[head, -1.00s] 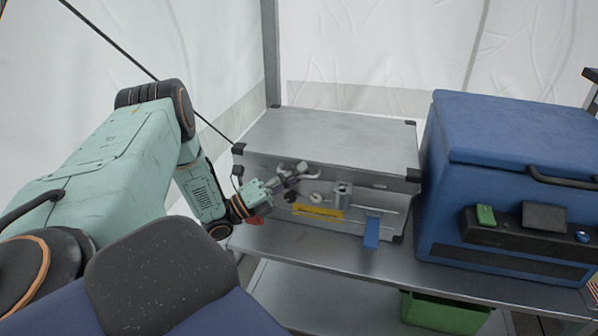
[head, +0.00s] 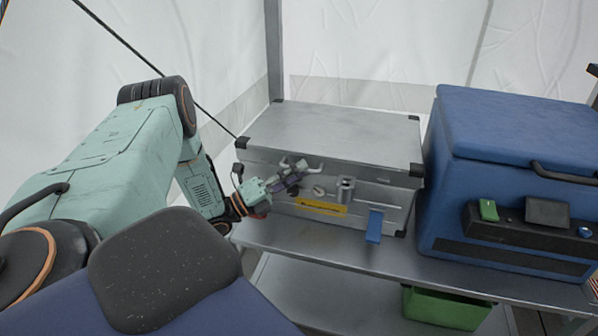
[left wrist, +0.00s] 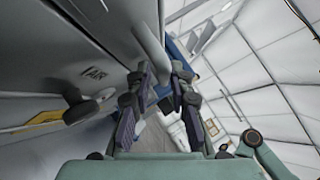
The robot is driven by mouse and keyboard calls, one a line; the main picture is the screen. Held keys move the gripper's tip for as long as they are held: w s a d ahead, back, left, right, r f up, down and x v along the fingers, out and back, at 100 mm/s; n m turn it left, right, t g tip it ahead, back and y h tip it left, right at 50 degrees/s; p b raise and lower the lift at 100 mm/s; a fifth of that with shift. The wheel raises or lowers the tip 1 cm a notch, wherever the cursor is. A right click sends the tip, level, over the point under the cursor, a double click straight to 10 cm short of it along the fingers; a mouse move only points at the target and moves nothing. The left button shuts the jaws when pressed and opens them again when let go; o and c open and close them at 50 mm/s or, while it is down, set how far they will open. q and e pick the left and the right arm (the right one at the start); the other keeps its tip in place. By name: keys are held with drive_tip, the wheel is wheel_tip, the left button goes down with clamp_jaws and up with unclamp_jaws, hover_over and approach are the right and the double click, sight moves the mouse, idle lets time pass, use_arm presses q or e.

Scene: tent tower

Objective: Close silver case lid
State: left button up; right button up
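The silver case (head: 335,128) stands on the metal shelf in the head view. Its lid lies down over the base, with a thin seam along the front; I cannot tell whether it is fully seated. My left gripper (head: 294,178) is at the case's front, close by the grey handle (head: 318,178). In the left wrist view, the left gripper's fingers (left wrist: 160,78) are parted with nothing clearly between them. The handle (left wrist: 150,45) passes near the fingertips there; contact cannot be told. My right gripper is not in view.
A blue cooler (head: 510,140) stands close to the case's right. A blue tab (head: 374,226) hangs at the case's front, and a yellow label (head: 320,207) is on it. The metal shelf (head: 330,248) has a clear front strip. A green bin (head: 445,308) is below.

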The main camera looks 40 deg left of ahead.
use_arm(q)
drive_tip(key=v, duration=0.7)
drive_tip(key=shift+d, duration=0.1)
idle(0.5)
